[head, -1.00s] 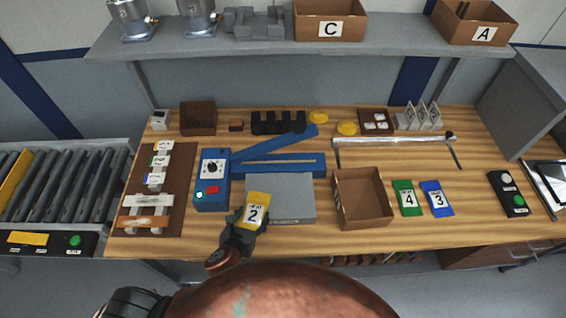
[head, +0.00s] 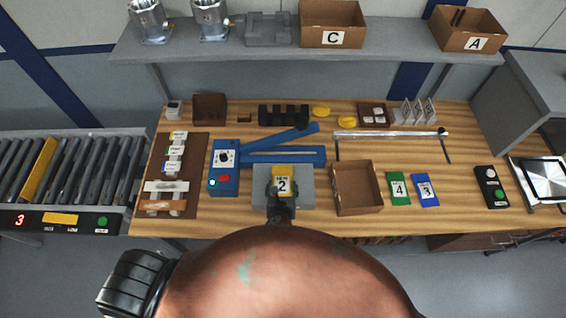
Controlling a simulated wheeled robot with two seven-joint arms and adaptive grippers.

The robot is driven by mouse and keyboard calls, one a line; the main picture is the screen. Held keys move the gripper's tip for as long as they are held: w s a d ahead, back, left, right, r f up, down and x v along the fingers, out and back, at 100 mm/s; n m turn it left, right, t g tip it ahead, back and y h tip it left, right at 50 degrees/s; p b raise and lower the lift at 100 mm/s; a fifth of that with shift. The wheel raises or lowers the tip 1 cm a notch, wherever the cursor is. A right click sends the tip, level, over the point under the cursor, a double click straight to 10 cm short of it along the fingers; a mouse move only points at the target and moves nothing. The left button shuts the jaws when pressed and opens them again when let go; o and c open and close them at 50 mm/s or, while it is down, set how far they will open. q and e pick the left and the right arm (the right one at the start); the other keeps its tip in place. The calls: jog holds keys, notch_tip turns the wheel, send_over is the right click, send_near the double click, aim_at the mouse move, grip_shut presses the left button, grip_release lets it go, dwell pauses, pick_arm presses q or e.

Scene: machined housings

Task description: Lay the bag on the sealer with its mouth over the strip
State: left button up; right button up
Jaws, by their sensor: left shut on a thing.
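The yellow bag (head: 282,182) with a "2" label is held over the grey plate (head: 303,198) at the front of the blue sealer (head: 224,182). Its far edge is a little in front of the sealer's strip (head: 285,154); whether it touches the plate I cannot tell. The sealer's arm (head: 290,136) is raised at an angle. My left gripper (head: 281,203) is shut on the bag's near end. My right gripper is not in view. A green bag "4" (head: 398,188) and a blue bag "3" (head: 425,190) lie to the right.
An open brown box (head: 357,188) stands just right of the plate. A brown board (head: 178,175) with small packets is left of the sealer. A black rack (head: 283,114) stands behind the sealer, and a metal bar (head: 390,133) is behind the box.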

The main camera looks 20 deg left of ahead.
pick_arm(q)
jog(key=p, duration=0.1)
send_over(283, 165)
jog(key=s, duration=0.2)
jog(key=shift+d, duration=0.35)
jog(key=shift+w+a, duration=0.1)
jog(key=shift+w, duration=0.05)
notch_tip(283, 165, down, 3)
jog(key=shift+r, duration=0.1)
jog(key=shift+f, duration=0.35)
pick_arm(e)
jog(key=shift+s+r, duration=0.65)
pick_arm(q)
jog(key=shift+f, duration=0.3)
jog(key=shift+f, duration=0.15)
jog(key=o, duration=1.2)
jog(key=shift+o, duration=0.5)
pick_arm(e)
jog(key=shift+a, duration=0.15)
